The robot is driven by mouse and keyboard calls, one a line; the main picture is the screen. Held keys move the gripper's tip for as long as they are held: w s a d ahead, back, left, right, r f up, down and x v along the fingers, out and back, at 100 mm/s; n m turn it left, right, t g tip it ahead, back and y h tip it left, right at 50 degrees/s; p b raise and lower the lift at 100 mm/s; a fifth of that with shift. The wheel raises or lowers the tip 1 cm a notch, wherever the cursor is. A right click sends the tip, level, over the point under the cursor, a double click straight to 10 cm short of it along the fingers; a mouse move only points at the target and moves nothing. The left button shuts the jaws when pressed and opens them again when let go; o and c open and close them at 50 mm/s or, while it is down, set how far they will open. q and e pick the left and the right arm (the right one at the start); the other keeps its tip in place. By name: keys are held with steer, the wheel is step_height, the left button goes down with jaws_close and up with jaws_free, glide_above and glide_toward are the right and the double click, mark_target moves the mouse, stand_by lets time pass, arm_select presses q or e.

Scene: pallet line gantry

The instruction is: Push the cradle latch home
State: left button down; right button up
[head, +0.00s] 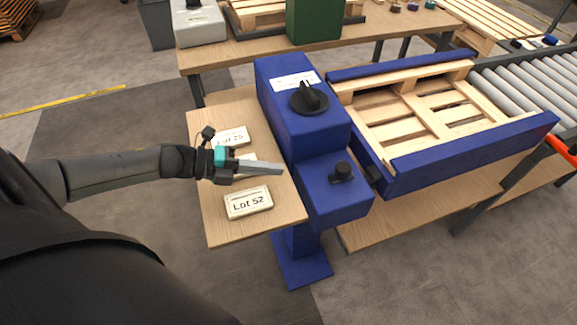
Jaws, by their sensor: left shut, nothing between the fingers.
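The blue cradle (475,140) holds a wooden pallet (405,124) at the right. A short black knob (342,171) stands on the lower step of the blue post (318,140), and a small black block (373,175) sits between that step and the cradle's near corner. I cannot tell which of these is the latch. My left gripper (280,167) is shut and empty. Its fingers point right over the small table, short of the knob and left of the post. My right gripper is not in view.
A black dial (308,97) tops the post. The small wooden table (215,220) carries a "Lot 52" plate (249,203), a "Lot 25" plate (232,137) and another partly hidden under my gripper. A roller conveyor (520,85) lies right; a bench (235,50) with a green box (313,20) stands behind.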

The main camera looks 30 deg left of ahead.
arm_select(q)
steer(key=shift+v, duration=1)
